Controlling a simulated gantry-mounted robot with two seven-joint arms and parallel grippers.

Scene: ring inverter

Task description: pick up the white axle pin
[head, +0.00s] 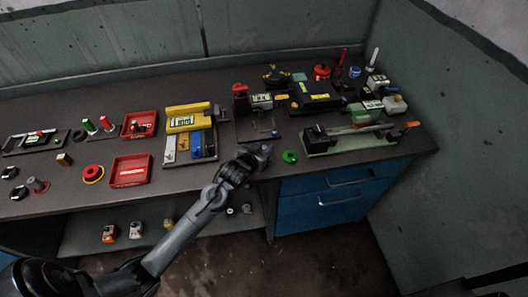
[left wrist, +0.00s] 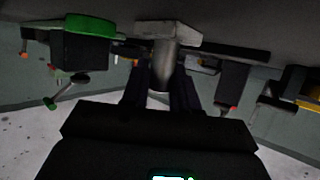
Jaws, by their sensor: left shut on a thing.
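My left gripper (head: 258,155) is at the front edge of the bench, just left of a green ring. In the left wrist view its two dark fingers (left wrist: 160,92) are shut on a pale grey-white pin (left wrist: 165,60) with a wide flat head, which looks like the white axle pin. The pin stands between the fingers with its head against or close to the dark bench surface; I cannot tell whether they touch. In the head view the gripper mostly hides it. My right gripper is not in view.
The green ring (head: 290,157) lies right of the gripper. A dark fixture with small parts (head: 256,128) is behind it. A yellow and blue block set (head: 190,143) stands to the left, and a long green-based fixture (head: 350,140) to the right. Red trays (head: 130,180) are further left.

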